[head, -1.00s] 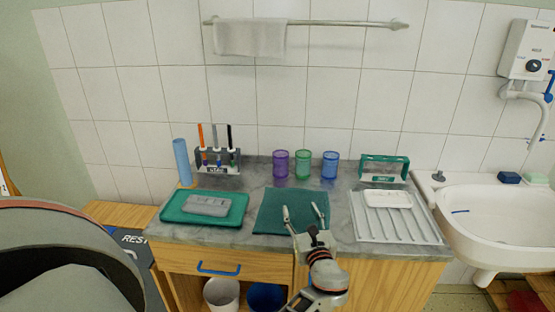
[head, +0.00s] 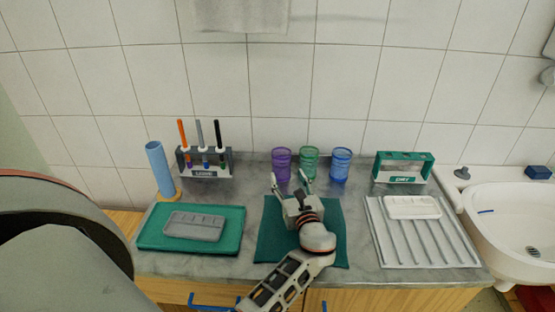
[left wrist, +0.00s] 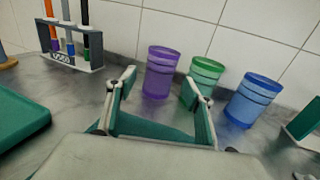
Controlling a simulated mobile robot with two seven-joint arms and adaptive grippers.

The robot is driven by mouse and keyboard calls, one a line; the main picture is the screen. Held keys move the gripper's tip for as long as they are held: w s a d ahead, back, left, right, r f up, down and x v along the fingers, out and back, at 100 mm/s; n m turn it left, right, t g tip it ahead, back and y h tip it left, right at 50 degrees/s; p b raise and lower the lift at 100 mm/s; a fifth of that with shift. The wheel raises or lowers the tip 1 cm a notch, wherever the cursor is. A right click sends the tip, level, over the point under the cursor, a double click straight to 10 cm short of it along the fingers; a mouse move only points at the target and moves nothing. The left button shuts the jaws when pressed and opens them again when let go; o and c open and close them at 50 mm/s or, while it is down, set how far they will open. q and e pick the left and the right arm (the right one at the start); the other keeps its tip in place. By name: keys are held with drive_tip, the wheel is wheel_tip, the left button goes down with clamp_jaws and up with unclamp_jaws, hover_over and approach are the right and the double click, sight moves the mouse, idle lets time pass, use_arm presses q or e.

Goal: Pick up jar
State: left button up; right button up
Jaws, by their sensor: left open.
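Three ribbed, translucent jars stand upright in a row at the back of the grey counter: purple (head: 281,165), green (head: 309,162) and blue (head: 340,165). My left gripper (head: 288,184) is open and empty above the teal mat (head: 273,246), its fingers pointing toward the purple and green jars. In the left wrist view, the purple jar (left wrist: 161,72) shows between the open fingertips (left wrist: 160,83), just beyond them. The right finger partly covers the green jar (left wrist: 206,75); the blue jar (left wrist: 253,100) stands clear to the right. My right gripper is not in view.
A brush rack (head: 206,164) and a blue cylinder (head: 160,168) stand at back left. A teal tray (head: 149,237) holds a grey palette (head: 194,226). A green-framed holder (head: 403,167), a ribbed drainer (head: 423,247) and a sink (head: 512,222) are right. The tiled wall is close behind.

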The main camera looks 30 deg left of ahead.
sight(284, 164)
use_arm(q)
drive_tip(key=shift+r+x, duration=0.15)
drive_tip(key=shift+x, duration=1.95)
drive_tip(key=shift+r+x, duration=0.15)
drive_tip(key=shift+x, duration=2)
drive_tip(key=shift+w+d, duration=0.1)
drive_tip(key=shift+d, duration=0.05)
drive_tip(key=shift+c, duration=0.4)
drive_tip(key=c, duration=1)
